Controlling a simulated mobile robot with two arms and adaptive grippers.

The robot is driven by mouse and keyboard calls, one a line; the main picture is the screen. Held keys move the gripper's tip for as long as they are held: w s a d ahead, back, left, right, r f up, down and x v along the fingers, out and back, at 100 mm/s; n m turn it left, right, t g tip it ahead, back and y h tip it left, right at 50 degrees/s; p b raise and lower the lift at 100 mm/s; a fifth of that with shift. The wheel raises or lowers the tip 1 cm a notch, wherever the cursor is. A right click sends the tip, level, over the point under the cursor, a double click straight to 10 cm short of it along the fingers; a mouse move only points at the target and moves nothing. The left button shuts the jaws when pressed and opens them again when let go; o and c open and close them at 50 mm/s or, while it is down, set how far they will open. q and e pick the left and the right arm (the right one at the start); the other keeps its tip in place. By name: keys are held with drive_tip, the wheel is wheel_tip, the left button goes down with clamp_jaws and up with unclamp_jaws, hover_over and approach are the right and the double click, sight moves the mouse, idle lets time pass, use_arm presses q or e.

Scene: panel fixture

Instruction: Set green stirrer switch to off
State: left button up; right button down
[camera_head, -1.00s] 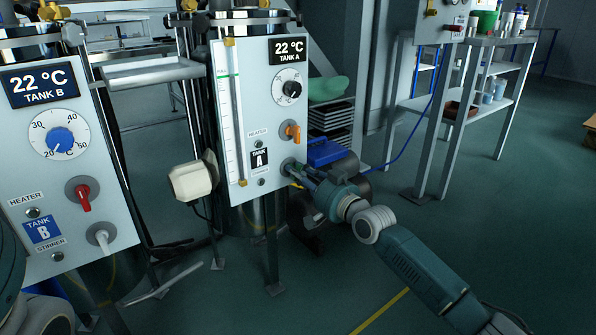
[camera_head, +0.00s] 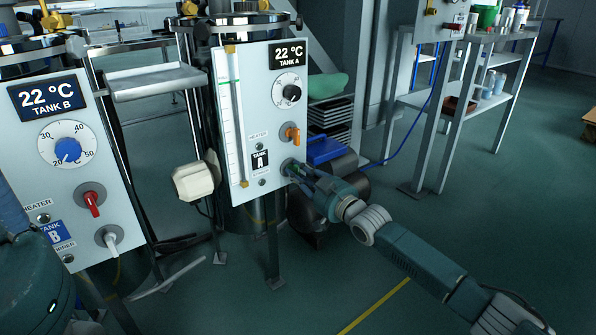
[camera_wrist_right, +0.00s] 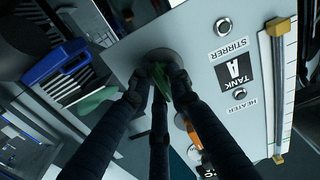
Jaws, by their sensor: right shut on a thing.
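The green stirrer switch (camera_wrist_right: 161,84) sits low on the Tank A panel (camera_head: 243,120), on a round grey base, beside the stirrer label in the right wrist view. My right gripper (camera_head: 290,170) is at it, its dark fingers closed around the switch handle; in the right wrist view the fingertips (camera_wrist_right: 158,88) press on both sides of it. The fingers hide part of the handle, so its exact angle is hard to read. My left gripper is not in view; a teal part of my own body shows at the lower left.
An orange heater switch (camera_head: 292,134) sits just above the green one, and a black dial (camera_head: 291,93) above that. The Tank B panel (camera_head: 65,150) with red and white switches stands at the left. A blue box (camera_head: 323,150) lies right behind the Tank A panel.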

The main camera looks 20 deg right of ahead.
drive_tip(key=shift+f, duration=0.25)
drive_tip(key=c, duration=1.7)
unclamp_jaws()
drive_tip(key=shift+d, duration=0.1)
drive_tip(key=shift+o, duration=0.2)
drive_tip(key=shift+r, duration=0.1)
drive_tip(key=v, duration=1.2)
